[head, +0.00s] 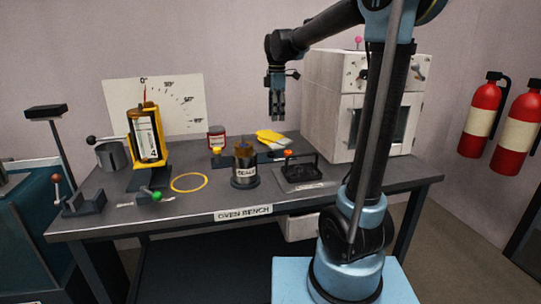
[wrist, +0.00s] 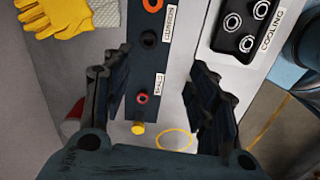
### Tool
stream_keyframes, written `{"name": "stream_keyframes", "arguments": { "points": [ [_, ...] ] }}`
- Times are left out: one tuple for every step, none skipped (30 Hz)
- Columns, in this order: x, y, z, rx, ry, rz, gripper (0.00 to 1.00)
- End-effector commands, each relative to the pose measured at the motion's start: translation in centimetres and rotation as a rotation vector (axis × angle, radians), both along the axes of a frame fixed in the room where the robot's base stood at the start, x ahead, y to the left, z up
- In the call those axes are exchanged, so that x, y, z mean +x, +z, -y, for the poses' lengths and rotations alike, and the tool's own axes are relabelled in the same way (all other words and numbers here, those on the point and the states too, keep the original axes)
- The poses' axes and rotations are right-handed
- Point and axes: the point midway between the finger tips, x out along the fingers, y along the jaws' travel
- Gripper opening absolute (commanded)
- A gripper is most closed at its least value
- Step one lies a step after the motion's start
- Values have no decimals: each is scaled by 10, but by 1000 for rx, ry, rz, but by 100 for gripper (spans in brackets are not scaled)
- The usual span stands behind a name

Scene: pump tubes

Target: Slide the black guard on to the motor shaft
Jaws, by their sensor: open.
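My gripper (head: 277,118) hangs pointing down above the back of the bench, apart from everything on it. In the wrist view its two fingers (wrist: 152,78) are spread wide with nothing between them held. I cannot pick out the black guard or the motor shaft for certain. A small black ring (wrist: 148,38) sits on a dark strip by the CUSHIONS label. A dark cylinder with a brass-coloured top (head: 244,168) stands upright near the bench's middle front; its label is too small to read.
A black block with several pale rings (wrist: 246,22), labelled COOLING, lies right of the strip. Yellow gloves (head: 272,137) lie behind. A white oven (head: 325,95) stands right, a yellow-framed device (head: 134,125) left. A yellow ring (head: 203,187) lies on the OVEN BENCH (head: 330,200).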

Motion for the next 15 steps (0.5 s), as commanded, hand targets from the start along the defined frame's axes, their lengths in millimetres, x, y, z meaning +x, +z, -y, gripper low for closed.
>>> {"name": "stream_keyframes", "arguments": {
  "points": [
    [6, 0, -7, -1, 30, -3, 54],
    [8, 1, -10, -2, 45, -5, 54],
    [10, 1, -13, -3, 62, -6, 54],
    [12, 1, -14, -3, 72, -6, 54],
    [13, 0, -16, -3, 79, -7, 54],
    [14, -2, -18, -3, 86, -8, 54],
    [14, -4, -18, -3, 89, -8, 54],
    [14, -7, -19, -3, 92, -8, 54],
    [14, -12, -20, -3, 93, -8, 54],
    [14, -16, -20, -3, 94, -8, 54],
    [14, -20, -21, -3, 94, -8, 54],
    [13, -27, -21, -3, 95, -8, 54],
    [14, -32, -22, -3, 95, -8, 54],
    [13, -38, -23, -3, 96, -8, 54],
    [13, -44, -23, -3, 96, -8, 54]
  ]
}}
